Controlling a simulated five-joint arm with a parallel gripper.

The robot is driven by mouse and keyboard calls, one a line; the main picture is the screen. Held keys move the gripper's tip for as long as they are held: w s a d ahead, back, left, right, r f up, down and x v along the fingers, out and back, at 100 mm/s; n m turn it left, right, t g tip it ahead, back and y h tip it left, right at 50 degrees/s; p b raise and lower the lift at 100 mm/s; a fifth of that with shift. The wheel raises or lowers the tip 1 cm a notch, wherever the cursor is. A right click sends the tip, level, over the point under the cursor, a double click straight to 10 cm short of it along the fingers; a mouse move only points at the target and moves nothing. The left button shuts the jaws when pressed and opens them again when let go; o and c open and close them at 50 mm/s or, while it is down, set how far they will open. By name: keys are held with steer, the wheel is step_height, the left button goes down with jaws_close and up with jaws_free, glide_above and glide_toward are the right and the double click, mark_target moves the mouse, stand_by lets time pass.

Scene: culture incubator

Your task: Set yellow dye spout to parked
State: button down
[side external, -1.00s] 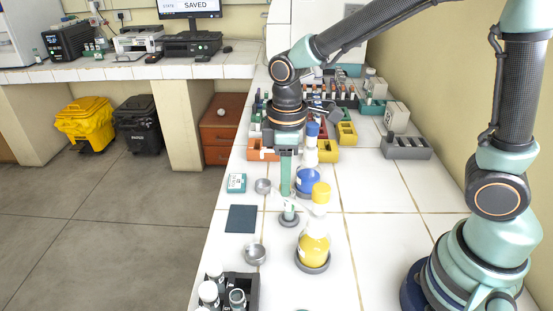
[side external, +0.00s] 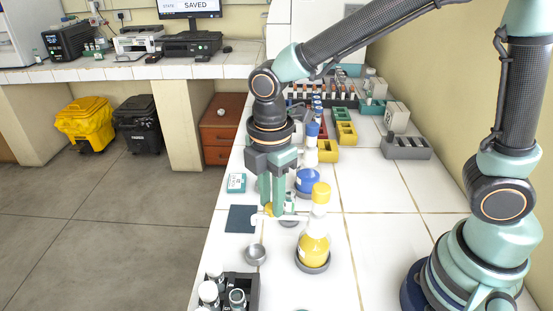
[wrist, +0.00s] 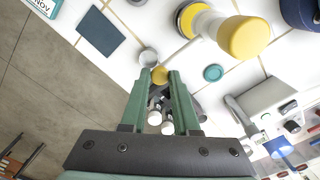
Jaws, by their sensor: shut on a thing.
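The yellow dye bottle (side external: 313,250) stands upright on a round grey base, with a yellow cap (side external: 320,193). In the wrist view its yellow top (wrist: 245,38) is at the upper right. A pale spout arm with a yellow part (wrist: 160,75) reaches between my fingertips; its pale end (side external: 258,217) shows in the side view. My gripper (side external: 270,208) points down, left of the bottle, and is shut on the yellow spout part (side external: 268,211). The fingers partly hide the spout, and its join to the bottle is unclear.
The blue dye bottle (side external: 307,181) stands behind the yellow one. A small vial (side external: 290,205) is beside my fingers. A metal bowl (side external: 255,254), a dark mat (side external: 240,220) and a vial rack (side external: 252,292) are near the left edge. Bare tiles lie right of the bottles.

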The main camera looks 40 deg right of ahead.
steer(key=shift+a+r, duration=0.1)
steer(key=shift+a, duration=0.05)
stand_by(0.4)
steer(key=c, duration=0.7)
jaws_free()
steer(key=shift+s, duration=0.1)
steer(key=shift+o, duration=0.2)
step_height(320, 180, up, 12)
steer(key=s+d+f+m+t, duration=0.1)
steer(key=s+d+m+t, duration=0.2)
steer(key=d+m, duration=1.3)
steer(key=m+t, duration=0.1)
steer(key=t, duration=0.1)
steer(key=shift+f+m+t, duration=0.3)
steer(key=shift+f+m, duration=0.1)
